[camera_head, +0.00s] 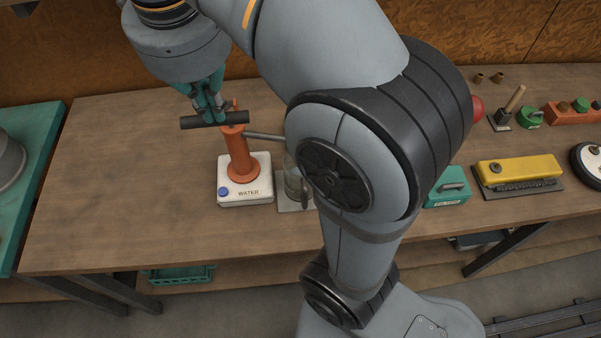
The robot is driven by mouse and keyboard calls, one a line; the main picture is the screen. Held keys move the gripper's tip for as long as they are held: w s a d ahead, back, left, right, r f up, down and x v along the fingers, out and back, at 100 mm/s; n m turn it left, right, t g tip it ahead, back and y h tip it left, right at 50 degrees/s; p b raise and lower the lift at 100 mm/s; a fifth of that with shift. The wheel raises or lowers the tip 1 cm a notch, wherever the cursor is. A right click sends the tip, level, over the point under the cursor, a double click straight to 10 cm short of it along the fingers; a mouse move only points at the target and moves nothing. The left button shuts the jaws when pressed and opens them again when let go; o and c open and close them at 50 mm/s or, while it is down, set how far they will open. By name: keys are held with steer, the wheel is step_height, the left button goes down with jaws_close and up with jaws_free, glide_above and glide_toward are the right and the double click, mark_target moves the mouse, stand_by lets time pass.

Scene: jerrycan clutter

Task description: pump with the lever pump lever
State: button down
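The lever pump (240,155) is an orange-red upright cylinder on a white can labelled WATER (246,190) with a blue cap. Its dark bar-shaped lever grip (190,123) lies level across the pump top. A grey spout runs right from the pump toward a glass jar (291,180), which my arm partly hides. My gripper (209,115) has teal fingers and points down at the lever bar, left of the pump top. The fingers overlap the bar in this view. I cannot tell whether they are closed on it.
The wooden bench (110,190) is clear left of the pump. At right stand a teal box (447,188), a yellow case (520,172), a wheel (590,160) and a red-orange block (570,115). A green machine bed (38,150) stands at the left edge. My arm crosses the middle.

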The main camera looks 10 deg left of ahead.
steer(key=shift+w+a+r+p, duration=0.2)
steer(key=shift+w+r+p, duration=0.65)
steer(key=shift+r+p, duration=0.3)
steer(key=shift+w+f, duration=0.15)
steer(key=shift+f, duration=0.1)
steer(key=c, duration=2.3)
jaws_free()
steer(key=o, duration=0.8)
steer(key=shift+a, duration=0.1)
steer(key=shift+o, duration=0.3)
steer(key=shift+r, duration=0.1)
